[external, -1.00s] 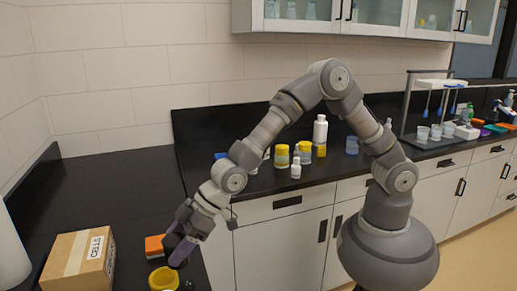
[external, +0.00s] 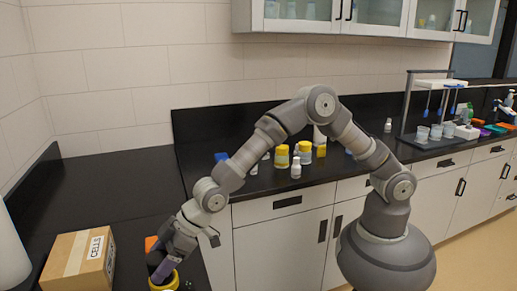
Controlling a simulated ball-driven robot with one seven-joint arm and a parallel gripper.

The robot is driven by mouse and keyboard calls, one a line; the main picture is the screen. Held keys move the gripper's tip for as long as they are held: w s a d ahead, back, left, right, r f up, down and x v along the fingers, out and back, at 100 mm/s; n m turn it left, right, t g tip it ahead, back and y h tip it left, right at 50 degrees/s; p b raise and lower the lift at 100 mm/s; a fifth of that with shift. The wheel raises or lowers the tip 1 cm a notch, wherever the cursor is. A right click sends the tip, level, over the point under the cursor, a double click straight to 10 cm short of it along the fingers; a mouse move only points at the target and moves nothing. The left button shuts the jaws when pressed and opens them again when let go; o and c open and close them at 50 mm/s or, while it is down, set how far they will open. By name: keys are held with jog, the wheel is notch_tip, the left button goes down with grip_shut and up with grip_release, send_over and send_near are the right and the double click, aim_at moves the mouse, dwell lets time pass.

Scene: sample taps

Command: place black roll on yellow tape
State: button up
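The yellow tape (external: 172,283) is a yellow ring lying on the black counter at the lower left, close to the bottom of the picture. My gripper (external: 162,269) points down directly over it, with a purple finger showing. A dark rounded piece at the fingers, which looks like the black roll (external: 154,257), is held there. The roll is just above or touching the tape; I cannot tell which. My gripper covers part of the tape and most of the roll.
A cardboard box (external: 80,262) stands left of the tape. Yellow-and-white bottles (external: 282,157) stand on the counter further back. The counter (external: 110,195) behind the box is clear.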

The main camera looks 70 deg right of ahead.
jog(key=o, duration=0.4)
jog(key=shift+r, duration=0.15)
jog(key=p+v, duration=0.4)
jog(key=v, duration=0.7)
jog(key=w+d+r+m+t+h, duration=0.1)
jog(key=w+d+r+m+t, duration=0.2)
jog(key=d+r, duration=0.75)
jog(key=w+d+r+m+t+h, duration=0.15)
jog(key=w+d+r, duration=0.5)
jog(key=r, duration=0.65)
jog(key=s+d+r+m+t+h, duration=0.1)
jog(key=s+d+r, duration=0.3)
jog(key=d+r, duration=0.4)
jog(key=s+d+r+m+t+h, duration=0.2)
jog(key=s+d+r, duration=0.3)
jog(key=d+r, duration=0.4)
jog(key=s+d+r+m+t+h, duration=0.1)
jog(key=s+d+r+m+t, duration=0.1)
jog(key=d+r, duration=0.6)
notch_tip(320, 180, up, 2)
jog(key=s+m, duration=0.1)
jog(key=s, duration=0.1)
jog(key=shift+s+d+t+h, duration=0.2)
jog(key=shift+s+t+h, duration=0.15)
